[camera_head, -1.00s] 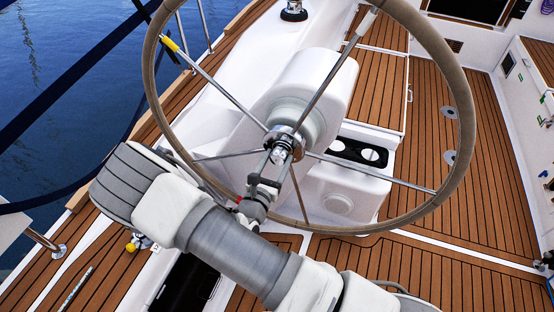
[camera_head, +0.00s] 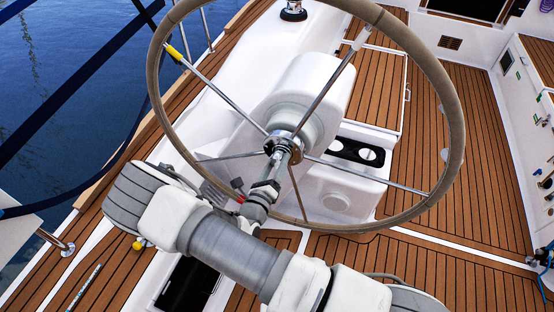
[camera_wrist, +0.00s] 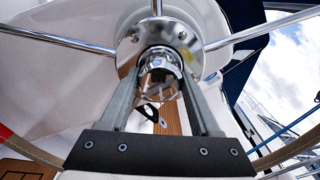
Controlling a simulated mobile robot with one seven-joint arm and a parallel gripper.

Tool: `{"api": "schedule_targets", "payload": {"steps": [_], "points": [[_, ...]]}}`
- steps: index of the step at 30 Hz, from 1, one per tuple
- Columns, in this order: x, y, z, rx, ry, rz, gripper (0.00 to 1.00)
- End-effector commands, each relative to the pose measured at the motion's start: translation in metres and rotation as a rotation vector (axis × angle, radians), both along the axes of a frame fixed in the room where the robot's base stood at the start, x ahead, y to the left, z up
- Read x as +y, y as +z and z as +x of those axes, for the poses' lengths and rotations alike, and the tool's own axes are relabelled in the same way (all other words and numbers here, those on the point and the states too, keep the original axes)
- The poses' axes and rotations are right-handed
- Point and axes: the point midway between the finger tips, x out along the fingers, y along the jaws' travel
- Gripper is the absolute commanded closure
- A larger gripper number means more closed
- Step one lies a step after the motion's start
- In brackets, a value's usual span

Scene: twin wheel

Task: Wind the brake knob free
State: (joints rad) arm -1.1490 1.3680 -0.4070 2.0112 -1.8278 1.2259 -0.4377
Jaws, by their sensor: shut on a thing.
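The brake knob (camera_wrist: 160,74) is a small chrome knob at the centre of the wheel hub (camera_wrist: 158,38) in the wrist view. My gripper (camera_wrist: 162,88) has one finger on each side of the knob and is shut on it. In the head view my gripper (camera_head: 283,155) reaches the hub from below and hides most of the knob. The large steering wheel (camera_head: 453,112) has a tan rim and metal spokes and stands upright around the hub.
A white pedestal (camera_head: 312,85) stands behind the wheel. The spokes (camera_head: 375,177) run out from the hub close to my gripper. Teak deck (camera_head: 470,225) lies to the right, and water (camera_head: 60,90) is at the far left.

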Motion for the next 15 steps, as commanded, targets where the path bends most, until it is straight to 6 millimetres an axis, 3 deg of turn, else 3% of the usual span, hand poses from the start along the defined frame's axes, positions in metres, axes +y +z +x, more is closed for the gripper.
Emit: {"api": "schedule_targets", "payload": {"steps": [15], "points": [[-0.0005, 0.0007, -0.0010, 0.170, 0.001, -0.463, 0.92]]}}
